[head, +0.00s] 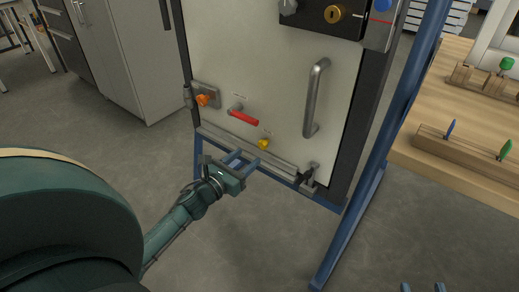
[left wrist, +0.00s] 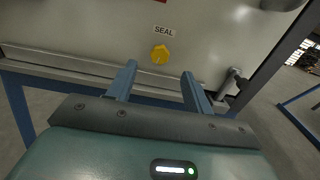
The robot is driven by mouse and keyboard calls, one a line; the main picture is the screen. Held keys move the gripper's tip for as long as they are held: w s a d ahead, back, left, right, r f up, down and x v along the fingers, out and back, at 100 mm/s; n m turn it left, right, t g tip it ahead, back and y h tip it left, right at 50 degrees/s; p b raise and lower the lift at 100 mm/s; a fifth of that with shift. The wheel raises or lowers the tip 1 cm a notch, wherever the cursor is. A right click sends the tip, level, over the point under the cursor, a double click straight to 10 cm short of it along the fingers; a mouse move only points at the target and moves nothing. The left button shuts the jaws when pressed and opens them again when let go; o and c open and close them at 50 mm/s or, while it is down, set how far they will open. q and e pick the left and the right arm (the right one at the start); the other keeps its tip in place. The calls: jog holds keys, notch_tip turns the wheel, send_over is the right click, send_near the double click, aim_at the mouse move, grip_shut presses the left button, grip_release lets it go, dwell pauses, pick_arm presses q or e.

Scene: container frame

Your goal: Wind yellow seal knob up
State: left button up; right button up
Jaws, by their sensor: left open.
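The yellow seal knob (head: 264,143) sits low on the pale panel of the container door. In the left wrist view the yellow knob (left wrist: 160,54) is under a label reading SEAL. My left gripper (head: 243,160) is open and empty, just below and in front of the knob. In the left wrist view the left gripper's fingers (left wrist: 159,72) point toward the panel, with the knob beyond and between their tips. They appear apart from it. Only the fingertips of my right gripper (head: 422,288) show at the bottom edge, spread apart with nothing visible between them.
A red lever (head: 243,118) and an orange knob (head: 203,99) are left of the yellow knob. A grey handle (head: 316,98) stands to its right. A ledge (head: 250,150) runs below. A blue frame post (head: 385,130) and a wooden bench (head: 440,160) are at right.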

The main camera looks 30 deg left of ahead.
aim_at(261, 146)
pick_arm(q)
jog(key=w, duration=0.4)
jog(key=w+b, duration=0.1)
jog(key=w, duration=0.2)
jog(key=shift+d, duration=0.25)
pick_arm(e)
jog(key=shift+s+a+y, duration=0.1)
jog(key=shift+a+y, duration=0.2)
jog(key=shift+y, duration=0.2)
pick_arm(q)
jog(key=shift+c, duration=0.5)
jog(key=c, duration=0.9)
jog(key=shift+o, duration=0.2)
